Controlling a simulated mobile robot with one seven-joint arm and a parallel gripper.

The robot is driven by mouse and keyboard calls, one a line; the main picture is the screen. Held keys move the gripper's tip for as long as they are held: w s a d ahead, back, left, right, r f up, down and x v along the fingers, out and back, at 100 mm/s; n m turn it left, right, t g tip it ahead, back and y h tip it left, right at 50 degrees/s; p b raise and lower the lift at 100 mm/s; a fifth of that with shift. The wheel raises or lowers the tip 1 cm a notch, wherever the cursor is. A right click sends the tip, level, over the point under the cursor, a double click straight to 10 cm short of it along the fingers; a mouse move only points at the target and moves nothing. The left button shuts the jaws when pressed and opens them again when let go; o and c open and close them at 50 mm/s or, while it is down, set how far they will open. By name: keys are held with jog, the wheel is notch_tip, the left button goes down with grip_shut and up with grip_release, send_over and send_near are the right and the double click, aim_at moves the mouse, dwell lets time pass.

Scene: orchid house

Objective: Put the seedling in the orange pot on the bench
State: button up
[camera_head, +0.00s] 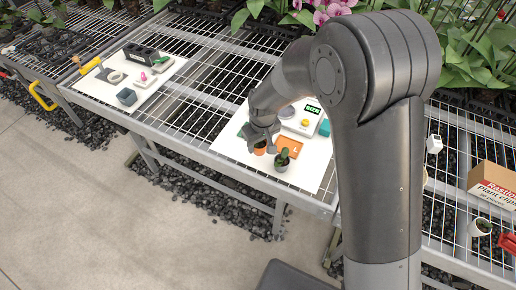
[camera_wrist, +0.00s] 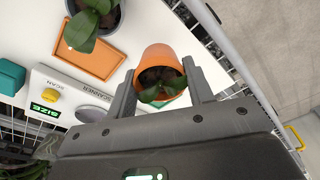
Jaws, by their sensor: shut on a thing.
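The orange pot (camera_wrist: 153,54) holds dark soil and a small green-leaved seedling (camera_wrist: 160,92). My gripper (camera_wrist: 158,68) is shut on this pot, with one finger on each side of it. In the head view, my gripper (camera_head: 263,136) is above the white board on the bench (camera_head: 215,158), and the orange pot (camera_head: 260,149) shows just below the fingers. The pot is over the board's left part, beside the orange tray. I cannot tell whether its base touches the board.
A dark grey pot with a green plant (camera_head: 282,163) stands close right of the orange pot. Behind are an orange tray (camera_head: 291,144), a scanner with a SIZE display (camera_head: 310,112) and a teal block (camera_head: 324,128). Another white board (camera_head: 147,91) lies at left.

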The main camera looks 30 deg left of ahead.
aim_at(259, 151)
jog(key=shift+a+f, duration=0.1)
jog(key=shift+f, duration=1.95)
jog(key=shift+f, duration=0.2)
jog(key=o, duration=1)
jog(key=r, duration=0.8)
jog(key=s+d+r, duration=0.1)
jog(key=r, duration=0.3)
jog(key=shift+d+r, duration=0.1)
jog(key=shift+r, duration=0.05)
jog(key=shift+w, duration=0.1)
